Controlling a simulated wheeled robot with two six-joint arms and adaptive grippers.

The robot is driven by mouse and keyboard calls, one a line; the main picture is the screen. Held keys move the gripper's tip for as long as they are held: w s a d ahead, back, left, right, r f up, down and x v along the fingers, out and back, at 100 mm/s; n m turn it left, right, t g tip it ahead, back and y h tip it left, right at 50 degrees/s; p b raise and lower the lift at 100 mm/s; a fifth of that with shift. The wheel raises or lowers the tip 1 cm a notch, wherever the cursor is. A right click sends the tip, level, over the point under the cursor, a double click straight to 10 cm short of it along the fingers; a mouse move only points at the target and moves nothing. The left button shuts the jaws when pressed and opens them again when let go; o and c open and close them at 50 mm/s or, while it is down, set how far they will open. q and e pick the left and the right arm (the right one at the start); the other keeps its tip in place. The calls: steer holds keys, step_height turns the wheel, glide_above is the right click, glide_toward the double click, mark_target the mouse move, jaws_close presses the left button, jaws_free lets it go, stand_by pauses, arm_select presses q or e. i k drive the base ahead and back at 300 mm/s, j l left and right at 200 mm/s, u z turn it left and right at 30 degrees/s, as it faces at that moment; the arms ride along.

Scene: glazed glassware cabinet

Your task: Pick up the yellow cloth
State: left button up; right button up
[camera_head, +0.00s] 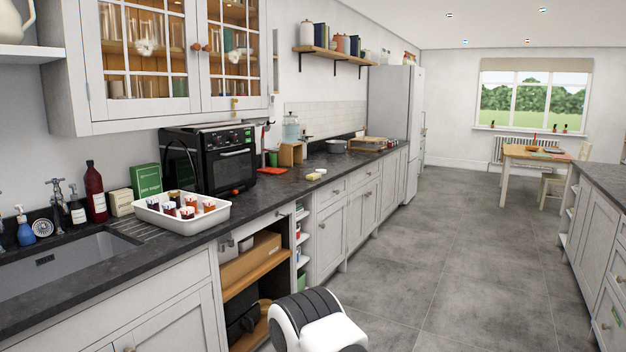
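A small pale-yellow item (314,176), which looks like the yellow cloth, lies on the dark worktop right of the black oven. It is small and far off, so its folds cannot be made out. A white part next to it may be a separate thing.
A white tray (182,223) with several small jars stands on the worktop between the sink (60,262) and the black oven (208,158). The glazed cabinet (150,60) hangs above, with whitish smears on its panes. The grey floor (430,250) is clear.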

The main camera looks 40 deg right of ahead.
mark_target(314, 176)
steer(key=i+l+z, duration=1.1)
steer(key=i, duration=0.15)
steer(key=i+z, duration=0.4)
steer(key=i+u, duration=0.1)
steer(key=i, duration=0.35)
steer(key=i+l+u, duration=0.1)
steer(key=i, duration=0.3)
steer(key=i+l+u, duration=0.1)
steer(key=i, duration=0.3)
steer(key=i+l+u, duration=0.1)
steer(key=i+l, duration=0.2)
steer(key=i, duration=0.15)
